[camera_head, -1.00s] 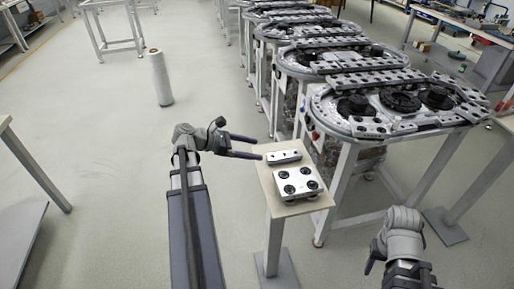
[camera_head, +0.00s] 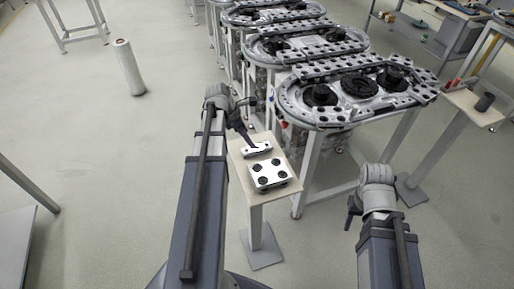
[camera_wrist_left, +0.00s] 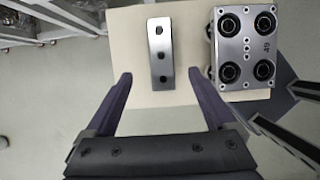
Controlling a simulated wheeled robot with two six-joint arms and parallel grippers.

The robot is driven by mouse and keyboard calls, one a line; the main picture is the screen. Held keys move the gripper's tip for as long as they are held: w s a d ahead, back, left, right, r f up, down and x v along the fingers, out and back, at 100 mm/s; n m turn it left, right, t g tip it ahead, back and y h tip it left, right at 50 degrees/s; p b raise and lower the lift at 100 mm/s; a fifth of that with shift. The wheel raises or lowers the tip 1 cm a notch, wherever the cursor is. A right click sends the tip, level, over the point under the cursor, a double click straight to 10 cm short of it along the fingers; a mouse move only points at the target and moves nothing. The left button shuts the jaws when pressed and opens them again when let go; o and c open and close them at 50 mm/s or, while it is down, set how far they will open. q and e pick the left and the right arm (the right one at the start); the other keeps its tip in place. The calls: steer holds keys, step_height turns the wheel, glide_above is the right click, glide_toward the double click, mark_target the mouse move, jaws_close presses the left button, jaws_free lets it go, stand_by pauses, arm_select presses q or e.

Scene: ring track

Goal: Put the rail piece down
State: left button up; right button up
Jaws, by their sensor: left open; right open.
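The rail piece (camera_head: 257,149), a short silver bar with dark holes, lies on the small pale table (camera_head: 256,194). It also shows in the left wrist view (camera_wrist_left: 161,62), ahead of the fingertips. My left gripper (camera_head: 247,141) is just above the table beside the rail piece. In the left wrist view its two dark fingers (camera_wrist_left: 160,82) are spread wide, with the near end of the rail piece about between their tips and nothing clamped. My right gripper (camera_head: 352,207) hangs to the right over the floor, away from the table, open and empty.
A silver carriage block with black rollers (camera_head: 269,175) lies on the same small table, close to the rail piece. The oval ring track (camera_head: 357,96) stands behind and right. A pale side table (camera_head: 476,107) holds a dark cylinder. A white roll (camera_head: 128,67) stands on the open floor.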

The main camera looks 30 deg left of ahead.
mark_target(256, 148)
arm_select(q)
steer(key=shift+b+x, duration=1)
steer(key=shift+x, duration=0.3)
steer(key=shift+d+f, duration=0.1)
steer(key=b+x, duration=0.4)
steer(key=x, duration=0.1)
steer(key=shift+w+d+b, duration=0.1)
steer(key=shift+d+b, duration=0.05)
steer(key=shift+b, duration=0.25)
jaws_close()
